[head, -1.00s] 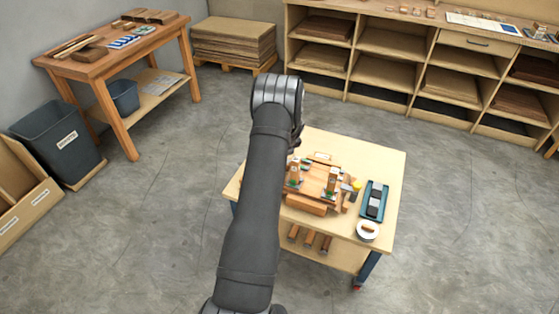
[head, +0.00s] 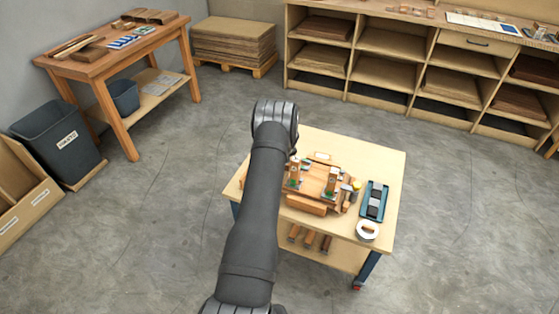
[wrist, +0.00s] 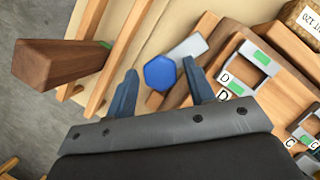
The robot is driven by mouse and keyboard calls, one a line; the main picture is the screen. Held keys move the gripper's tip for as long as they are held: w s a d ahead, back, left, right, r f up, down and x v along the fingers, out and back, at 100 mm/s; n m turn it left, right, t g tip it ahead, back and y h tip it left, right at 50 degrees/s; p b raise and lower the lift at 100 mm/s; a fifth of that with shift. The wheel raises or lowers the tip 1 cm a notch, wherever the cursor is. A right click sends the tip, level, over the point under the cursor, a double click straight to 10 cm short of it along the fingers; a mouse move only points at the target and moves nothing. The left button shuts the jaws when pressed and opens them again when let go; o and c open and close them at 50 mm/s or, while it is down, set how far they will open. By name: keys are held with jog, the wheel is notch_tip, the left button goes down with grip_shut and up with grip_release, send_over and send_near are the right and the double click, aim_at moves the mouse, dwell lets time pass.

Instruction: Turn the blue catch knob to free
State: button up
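The blue catch knob (wrist: 160,73), a hexagon, shows in the wrist view at the end of a light grey metal catch (wrist: 189,47). The catch points up and right from the knob over the wooden fixture. My gripper (wrist: 160,66) is open, with one blue-grey finger on each side of the knob. I see gaps between the fingers and the knob; I cannot tell how far the fingertips are above it. In the head view the fixture (head: 316,181) sits on the small bench, and my arm hides the gripper and the knob.
A dark brown wooden block (wrist: 62,62) and light strips lie left of the knob. Metal brackets with green pads (wrist: 243,70) stand close on the right. On the bench (head: 375,160) are a blue tray (head: 385,188) and a white roll (head: 367,230).

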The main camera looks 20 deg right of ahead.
jog(key=c, duration=0.7)
jog(key=shift+n, duration=0.3)
jog(key=shift+d+n+y, duration=0.1)
jog(key=shift+n+y, duration=0.8)
jog(key=shift+n, duration=1)
jog(key=o, duration=1)
